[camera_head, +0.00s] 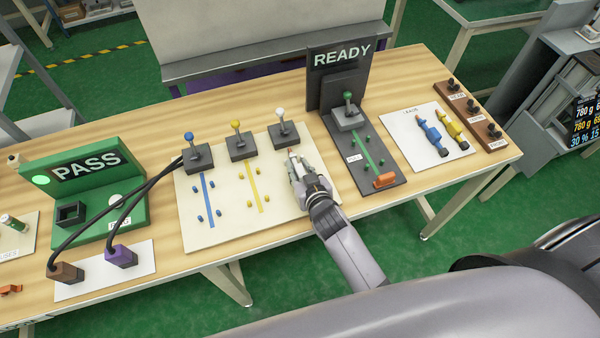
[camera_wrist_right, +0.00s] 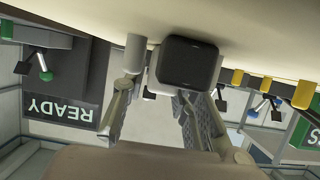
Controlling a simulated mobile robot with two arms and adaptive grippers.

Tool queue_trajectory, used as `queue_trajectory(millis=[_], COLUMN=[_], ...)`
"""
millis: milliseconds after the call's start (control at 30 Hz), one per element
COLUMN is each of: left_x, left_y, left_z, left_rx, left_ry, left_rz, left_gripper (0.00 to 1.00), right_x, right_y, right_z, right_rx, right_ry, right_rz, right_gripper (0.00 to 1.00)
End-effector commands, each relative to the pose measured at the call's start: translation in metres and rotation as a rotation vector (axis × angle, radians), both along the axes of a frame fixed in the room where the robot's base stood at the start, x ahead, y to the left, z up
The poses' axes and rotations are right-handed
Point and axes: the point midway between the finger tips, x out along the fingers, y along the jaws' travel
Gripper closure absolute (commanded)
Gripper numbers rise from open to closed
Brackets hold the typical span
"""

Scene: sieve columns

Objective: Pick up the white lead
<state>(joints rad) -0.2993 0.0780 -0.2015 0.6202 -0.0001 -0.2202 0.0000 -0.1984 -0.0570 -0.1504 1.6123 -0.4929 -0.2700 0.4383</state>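The leads mat (camera_head: 398,148) on the right of the table holds a blue lead (camera_head: 430,137) and a yellow lead (camera_head: 453,130); no white lead shows there. My right gripper (camera_head: 295,158) is low over the cream board, in front of the white-knobbed lever (camera_head: 283,132). In the right wrist view, my gripper's fingers (camera_wrist_right: 157,90) reach toward a dark-faced block with white sides (camera_wrist_right: 187,62), which may be a white lead. A white cylinder (camera_wrist_right: 135,55) stands beside it. I cannot tell whether the fingers grip either. My left gripper is out of view.
The cream board (camera_head: 218,232) carries blue- and yellow-knobbed levers with coloured pegs. A dark READY stand (camera_head: 341,60) rises close right of my gripper. Brown blocks (camera_head: 470,103) line the right edge.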

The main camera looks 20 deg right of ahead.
Motion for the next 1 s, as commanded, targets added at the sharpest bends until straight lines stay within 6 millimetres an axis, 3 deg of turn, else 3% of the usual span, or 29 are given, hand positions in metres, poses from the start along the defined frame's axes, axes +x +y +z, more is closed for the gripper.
queue_trajectory(millis=[367,767,1000], left_x=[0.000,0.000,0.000], left_y=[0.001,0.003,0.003], left_z=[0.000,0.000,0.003], left_rx=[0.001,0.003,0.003], left_ry=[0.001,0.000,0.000], left_rz=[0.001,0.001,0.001], left_gripper=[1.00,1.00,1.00], right_x=[0.000,0.000,0.000], right_y=[0.000,0.000,0.000], right_z=[0.000,0.002,0.024], right_rx=[0.000,0.000,-0.001], right_ry=[0.000,-0.001,-0.004], right_rz=[0.000,0.000,0.000], right_gripper=[1.00,1.00,1.00])
